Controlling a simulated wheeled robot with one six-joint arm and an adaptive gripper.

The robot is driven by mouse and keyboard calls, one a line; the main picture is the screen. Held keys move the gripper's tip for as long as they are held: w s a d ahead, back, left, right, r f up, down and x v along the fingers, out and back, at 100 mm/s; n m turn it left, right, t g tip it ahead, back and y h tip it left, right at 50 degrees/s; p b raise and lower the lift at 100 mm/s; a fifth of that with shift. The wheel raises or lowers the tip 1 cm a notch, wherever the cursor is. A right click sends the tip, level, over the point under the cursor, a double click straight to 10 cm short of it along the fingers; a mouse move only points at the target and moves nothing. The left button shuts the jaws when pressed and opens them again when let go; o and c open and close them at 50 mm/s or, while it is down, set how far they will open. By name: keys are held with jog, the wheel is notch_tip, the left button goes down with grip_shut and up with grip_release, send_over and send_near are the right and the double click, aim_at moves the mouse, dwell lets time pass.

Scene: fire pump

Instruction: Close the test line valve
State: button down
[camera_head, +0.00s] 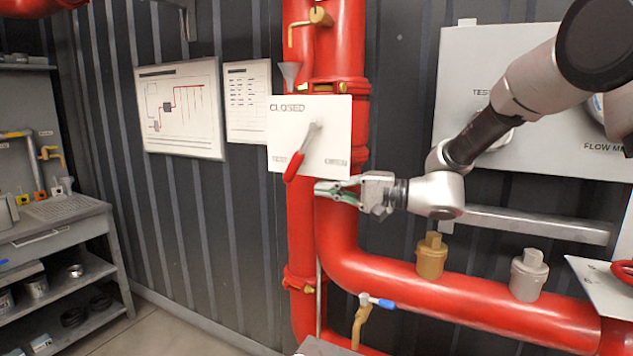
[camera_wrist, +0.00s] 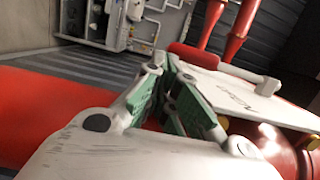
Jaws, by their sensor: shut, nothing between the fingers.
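A white plate (camera_head: 340,112) marked CLOSED at its upper left is mounted on the red vertical pipes. Its grey lever with a red handle (camera_head: 293,166) points down and left, toward a small label that I cannot read surely. My gripper (camera_head: 318,188) is shut and empty, just below the plate and to the right of the red handle, apart from it in this view. In the wrist view, the red handle (camera_wrist: 193,57) and the plate (camera_wrist: 235,85) lie just beyond my fingertips (camera_wrist: 168,60). Whether they touch is unclear.
A red pipe (camera_head: 430,288) curves below my gripper, with a brass fitting (camera_head: 431,256) and a grey one (camera_head: 528,276) on top. A blue-handled tap (camera_head: 378,301) is lower. A grey panel (camera_head: 460,75) is behind my arm. A workbench (camera_head: 60,235) stands left.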

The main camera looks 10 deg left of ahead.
jog(key=d+f, duration=0.4)
jog(key=d, duration=0.4)
jog(key=shift+f, duration=0.25)
